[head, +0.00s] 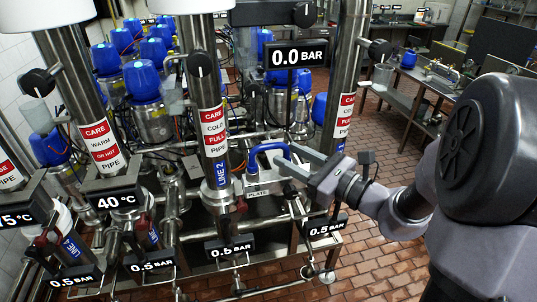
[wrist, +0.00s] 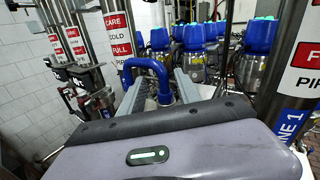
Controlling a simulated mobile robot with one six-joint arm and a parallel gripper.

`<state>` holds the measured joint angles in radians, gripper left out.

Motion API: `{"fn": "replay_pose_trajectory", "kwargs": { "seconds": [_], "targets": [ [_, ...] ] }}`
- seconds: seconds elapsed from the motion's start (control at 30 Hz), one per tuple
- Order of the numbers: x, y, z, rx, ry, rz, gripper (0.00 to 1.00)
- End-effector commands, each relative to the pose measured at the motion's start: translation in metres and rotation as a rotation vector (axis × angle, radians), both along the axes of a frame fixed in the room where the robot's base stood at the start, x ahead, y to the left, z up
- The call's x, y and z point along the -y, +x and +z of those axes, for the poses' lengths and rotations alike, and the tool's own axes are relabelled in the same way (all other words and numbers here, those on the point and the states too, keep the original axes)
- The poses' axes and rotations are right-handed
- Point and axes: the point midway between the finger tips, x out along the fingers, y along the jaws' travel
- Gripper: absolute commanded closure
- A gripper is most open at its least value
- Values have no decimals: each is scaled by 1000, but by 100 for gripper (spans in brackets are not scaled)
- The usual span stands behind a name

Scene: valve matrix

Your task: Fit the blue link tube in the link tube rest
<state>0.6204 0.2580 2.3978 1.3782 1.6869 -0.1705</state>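The blue link tube (head: 268,147) is a bent, arch-shaped tube at the centre of the head view. It stands over a pale bracket labelled PLATE (head: 262,188), which may be the link tube rest. The tube also shows ahead in the wrist view (wrist: 152,66). My gripper (head: 283,157) reaches in from the right at the tube. Its two grey fingers stand apart, one on each side of the tube's near leg, with gaps seemingly visible. The tube's lower ends and their seating are partly hidden by the fingers and my gripper body.
A steel pipe marked LINE 2 (head: 216,140) rises just left of the tube. Another steel pipe (head: 345,80) stands behind right. A 0.0 BAR display (head: 297,54) hangs above. Several blue-capped valves (head: 142,80) crowd the back left. Open brick floor (head: 385,262) lies front right.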

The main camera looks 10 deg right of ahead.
Motion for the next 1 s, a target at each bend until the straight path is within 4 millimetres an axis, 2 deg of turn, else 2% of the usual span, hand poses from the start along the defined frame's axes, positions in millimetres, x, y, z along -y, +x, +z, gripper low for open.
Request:
{"fn": "replay_pose_trajectory", "kwargs": {
  "seconds": [0.27,0.5,0.53,0.73,1.0],
  "targets": [
    [-24,42,-3,1,0,3,60],
    [-27,46,-4,0,0,0,60],
    [-27,46,-4,0,0,0,62],
    [-26,46,-4,0,0,1,100],
    [-26,46,-4,0,0,1,100]
  ]
}}
